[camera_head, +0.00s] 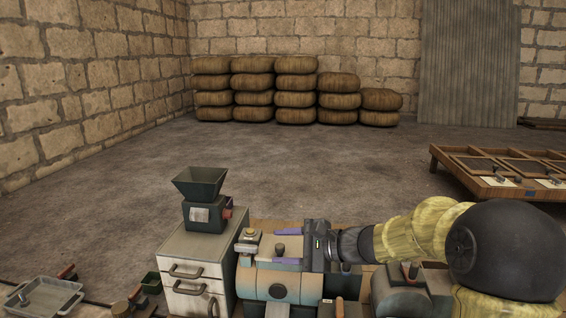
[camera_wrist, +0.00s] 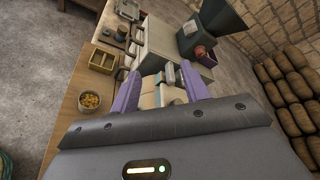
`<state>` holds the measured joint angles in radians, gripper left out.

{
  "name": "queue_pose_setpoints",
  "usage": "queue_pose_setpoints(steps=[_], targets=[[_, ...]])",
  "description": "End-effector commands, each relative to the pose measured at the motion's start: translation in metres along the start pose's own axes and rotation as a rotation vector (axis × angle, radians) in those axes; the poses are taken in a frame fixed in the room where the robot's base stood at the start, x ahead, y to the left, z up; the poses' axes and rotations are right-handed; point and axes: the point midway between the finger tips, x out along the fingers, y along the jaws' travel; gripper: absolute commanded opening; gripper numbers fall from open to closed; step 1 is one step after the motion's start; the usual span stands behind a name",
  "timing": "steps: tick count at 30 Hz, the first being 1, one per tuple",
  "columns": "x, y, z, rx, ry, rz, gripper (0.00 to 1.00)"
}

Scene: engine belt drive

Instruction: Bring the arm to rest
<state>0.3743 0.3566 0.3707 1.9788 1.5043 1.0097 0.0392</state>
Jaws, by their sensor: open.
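My gripper (camera_head: 274,246) is at the lower middle of the head view, held over a pale machine (camera_head: 278,290) with a rounded body. Its two purple fingers are spread apart and point left. In the wrist view the fingers (camera_wrist: 160,72) show open, with no object held between them. A small knob (camera_wrist: 170,76) of the machine shows between the fingers in that view; whether they touch it I cannot tell. My arm reaches in from the right of the head view, bent, with a large dark joint nearest the camera.
A white drawer cabinet (camera_head: 191,264) carrying a dark hopper device (camera_head: 205,205) stands left of the machine. A grey tray (camera_head: 45,297) lies at far left. A low wooden table (camera_head: 480,184) stands at right. Stacked sacks (camera_head: 295,92) line the back wall. The middle floor is clear.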

Motion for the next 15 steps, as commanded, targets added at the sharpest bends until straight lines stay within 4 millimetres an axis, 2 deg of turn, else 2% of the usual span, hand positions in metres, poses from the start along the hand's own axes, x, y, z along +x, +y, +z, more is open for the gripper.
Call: queue_pose_setpoints(steps=[8,15], targets=[[-0.003,0.028,0.005,-0.061,0.062,0.129,0.46],[-0.015,0.063,0.008,-0.15,0.139,0.291,0.46]])
